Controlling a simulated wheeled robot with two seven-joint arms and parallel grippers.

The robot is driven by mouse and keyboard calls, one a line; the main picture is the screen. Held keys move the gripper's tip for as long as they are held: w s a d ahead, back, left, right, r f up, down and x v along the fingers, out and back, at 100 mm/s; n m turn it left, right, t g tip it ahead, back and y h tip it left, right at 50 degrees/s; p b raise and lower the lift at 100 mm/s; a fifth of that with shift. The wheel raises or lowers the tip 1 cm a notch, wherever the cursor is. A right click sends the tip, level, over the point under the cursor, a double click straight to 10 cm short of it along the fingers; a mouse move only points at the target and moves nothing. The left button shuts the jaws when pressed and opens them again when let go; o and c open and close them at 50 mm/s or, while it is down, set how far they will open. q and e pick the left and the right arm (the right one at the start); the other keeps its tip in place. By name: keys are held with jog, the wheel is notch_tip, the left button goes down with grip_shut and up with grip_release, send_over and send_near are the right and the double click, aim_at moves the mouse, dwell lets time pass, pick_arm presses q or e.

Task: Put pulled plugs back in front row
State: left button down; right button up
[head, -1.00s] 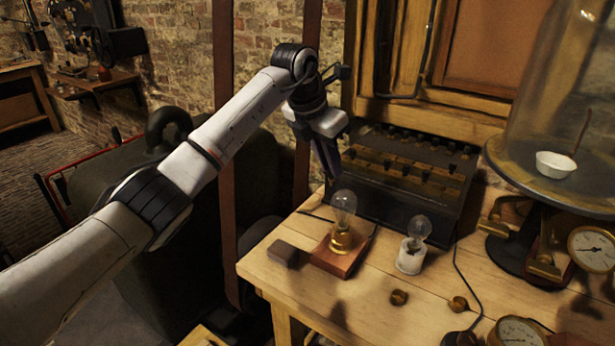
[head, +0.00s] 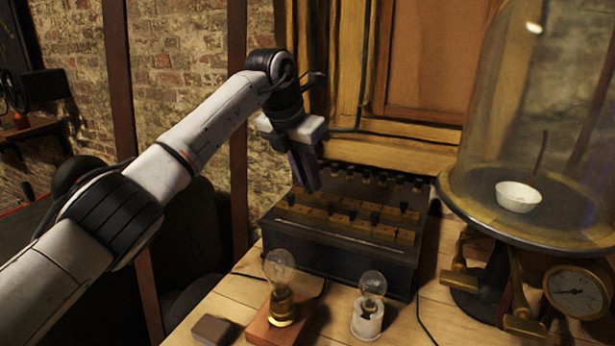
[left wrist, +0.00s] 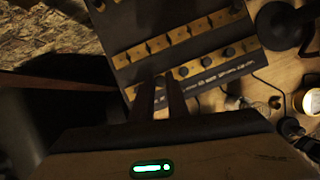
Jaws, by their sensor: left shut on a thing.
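The dark resistance box (head: 345,261) stands at the back of the table, with brass bars in a back and a front row (head: 345,227) on its top. The wrist view also shows the front row (left wrist: 195,68), with several dark round plugs (left wrist: 206,61) seated in its right part. My left gripper (head: 308,185) points down at the left part of the box top. In the wrist view its fingers (left wrist: 160,84) are close together at the left part of the front row. They are shut on a small plug, mostly hidden between them. My right gripper is not in view.
A bulb on a wooden base (head: 280,290) and a bulb in a white holder (head: 369,308) stand before the box. A small dark block (head: 213,329) lies at left. A glass bell jar (head: 535,120) and a gauge (head: 575,292) are at right.

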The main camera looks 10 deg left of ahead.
aim_at(308, 191)
pick_arm(q)
jog(key=shift+f+b, duration=0.45)
jog(key=shift+f, duration=0.35)
jog(key=shift+r, duration=0.1)
jog(key=shift+p, duration=0.5)
jog(key=shift+f, duration=1.2)
jog(key=shift+f, duration=0.15)
dwell(0.7)
jog(key=c, duration=1.6)
grip_release()
jog(key=shift+c, duration=0.2)
